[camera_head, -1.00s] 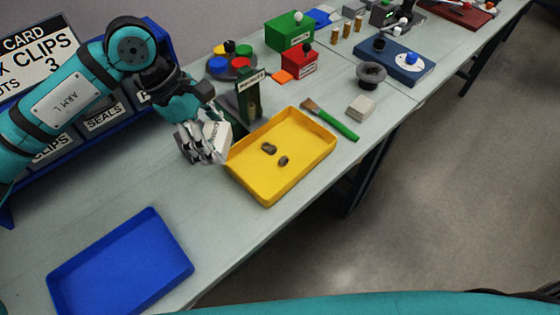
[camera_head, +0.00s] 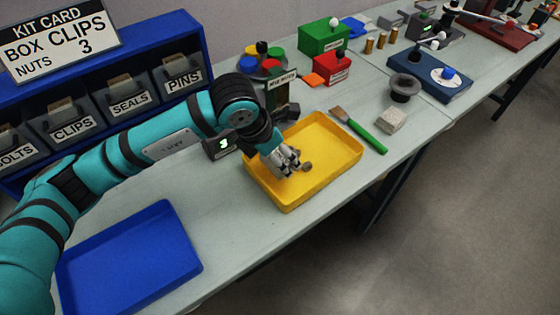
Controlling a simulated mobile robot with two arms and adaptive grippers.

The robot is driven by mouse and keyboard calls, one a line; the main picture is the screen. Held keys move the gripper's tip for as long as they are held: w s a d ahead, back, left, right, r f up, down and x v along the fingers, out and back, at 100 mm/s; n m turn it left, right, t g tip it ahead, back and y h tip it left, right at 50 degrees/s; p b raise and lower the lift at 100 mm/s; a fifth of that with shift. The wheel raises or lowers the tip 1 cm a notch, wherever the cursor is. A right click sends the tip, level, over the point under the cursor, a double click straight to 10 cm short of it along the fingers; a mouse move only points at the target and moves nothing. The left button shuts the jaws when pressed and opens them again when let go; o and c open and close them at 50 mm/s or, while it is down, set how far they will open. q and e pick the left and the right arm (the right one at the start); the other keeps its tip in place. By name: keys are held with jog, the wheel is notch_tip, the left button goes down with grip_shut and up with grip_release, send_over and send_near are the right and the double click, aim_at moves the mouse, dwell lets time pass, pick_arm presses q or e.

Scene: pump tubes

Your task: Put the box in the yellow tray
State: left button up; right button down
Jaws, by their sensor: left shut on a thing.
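The yellow tray (camera_head: 338,172) stands on the bench in the middle of the view. My left gripper (camera_head: 287,162) is over the tray's left part, low inside its outline, with its fingers pointing down and to the right. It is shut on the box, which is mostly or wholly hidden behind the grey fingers. I cannot tell whether the box touches the tray floor. A small dark nut (camera_head: 307,167) shows in the tray just right of the fingers. My right gripper is not in view.
An empty blue tray (camera_head: 130,262) is at the front left. Labelled bins (camera_head: 130,98) and a kit card (camera_head: 62,35) stand behind my left arm. A green-handled brush (camera_head: 366,135) and a grey block (camera_head: 392,121) lie right of the yellow tray. A small display (camera_head: 222,143) stands left of it.

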pick_arm(q)
jog(key=shift+f, duration=1.95)
jog(key=o, duration=1.1)
jog(key=v, duration=1.2)
jog(key=shift+r+b, duration=0.15)
jog(key=shift+b, duration=0.25)
